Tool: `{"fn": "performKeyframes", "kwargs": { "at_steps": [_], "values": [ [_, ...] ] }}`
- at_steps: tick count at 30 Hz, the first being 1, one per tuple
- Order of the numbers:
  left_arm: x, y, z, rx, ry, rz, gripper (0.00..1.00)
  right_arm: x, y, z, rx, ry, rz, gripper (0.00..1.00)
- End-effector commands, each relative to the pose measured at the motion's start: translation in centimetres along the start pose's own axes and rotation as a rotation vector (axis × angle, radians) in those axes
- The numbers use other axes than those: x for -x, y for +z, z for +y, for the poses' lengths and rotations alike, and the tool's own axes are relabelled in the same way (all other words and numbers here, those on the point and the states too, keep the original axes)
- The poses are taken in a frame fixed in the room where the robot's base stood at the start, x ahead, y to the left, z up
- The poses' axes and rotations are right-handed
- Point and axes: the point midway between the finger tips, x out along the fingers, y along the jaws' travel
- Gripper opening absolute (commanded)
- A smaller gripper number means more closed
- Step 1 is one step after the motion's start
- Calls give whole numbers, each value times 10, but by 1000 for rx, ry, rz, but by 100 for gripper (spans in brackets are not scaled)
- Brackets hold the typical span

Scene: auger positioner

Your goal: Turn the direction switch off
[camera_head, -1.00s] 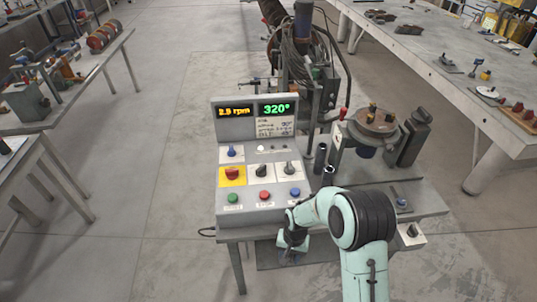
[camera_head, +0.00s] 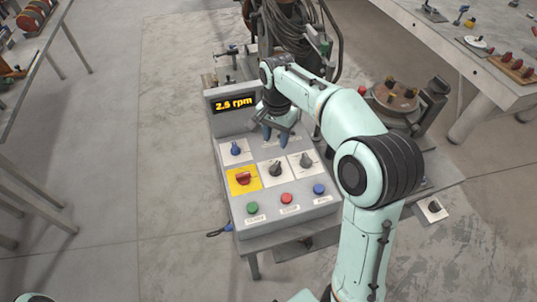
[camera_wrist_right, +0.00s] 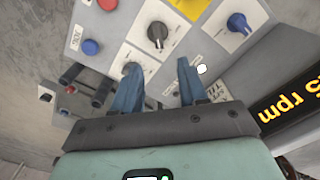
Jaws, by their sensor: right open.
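The control panel (camera_head: 222,183) carries several knobs, and their labels are too small to read, so I cannot tell which is the direction switch. A black knob on a white plate (camera_head: 275,168) sits mid-panel, and another (camera_head: 306,160) is to its right. In the right wrist view the middle black knob (camera_wrist_right: 157,32) is ahead of the fingers, and the right knob (camera_wrist_right: 130,67) is partly behind the left finger. My right gripper (camera_head: 276,138) is open and empty above the panel's upper part, its fingers (camera_wrist_right: 158,78) pointing toward it. My left gripper is out of view.
A blue knob (camera_head: 235,148) and a red knob (camera_head: 243,178) on yellow are at the panel's left. Green (camera_head: 252,208), red (camera_head: 287,198) and blue (camera_head: 319,189) buttons line the front. The rpm display (camera_head: 234,103) stands behind. A round fixture (camera_head: 395,97) is at right.

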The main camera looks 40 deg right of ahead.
Motion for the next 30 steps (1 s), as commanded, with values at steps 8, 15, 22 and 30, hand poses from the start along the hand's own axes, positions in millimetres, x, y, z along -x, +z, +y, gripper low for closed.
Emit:
{"fn": "performKeyframes", "kwargs": {
  "at_steps": [8, 15, 22, 30],
  "values": [
    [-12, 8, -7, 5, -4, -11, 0, -57, 1, 2, 1, 8, -3, 43],
    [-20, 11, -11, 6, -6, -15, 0, -103, 1, 1, 1, 5, -3, 43],
    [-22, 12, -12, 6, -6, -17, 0, -125, 0, 1, 2, 2, -1, 43],
    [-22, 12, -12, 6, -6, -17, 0, -128, 0, 0, 2, 1, -1, 43]
  ]
}}
